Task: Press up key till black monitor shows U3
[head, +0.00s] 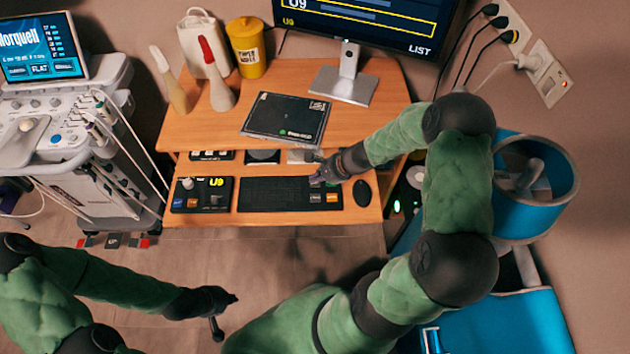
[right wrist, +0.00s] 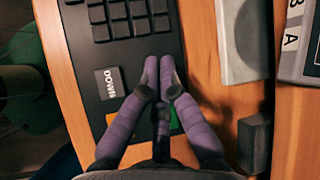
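The black monitor (head: 365,20) at the top of the head view is cut off by the frame; it shows U9 and LIST. The black keyboard (head: 275,194) lies on the desk's lower shelf. In the right wrist view a grey DOWN key (right wrist: 110,82) shows on the keyboard, left of my fingers. Green and orange keys are partly covered by the fingers. I cannot make out an up key. My right gripper (head: 320,177) is over the keyboard's right part, its purple fingertips (right wrist: 160,62) together and empty. My left gripper (head: 227,313) is spread open and empty, low over the floor.
A black box (head: 202,195) with a yellow U9 display is left of the keyboard, a mouse (head: 362,193) right. The desk (head: 385,85) also bears a dark tablet-like panel (head: 286,119), bottles and a yellow canister (head: 246,48). An ultrasound cart (head: 60,120) stands left.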

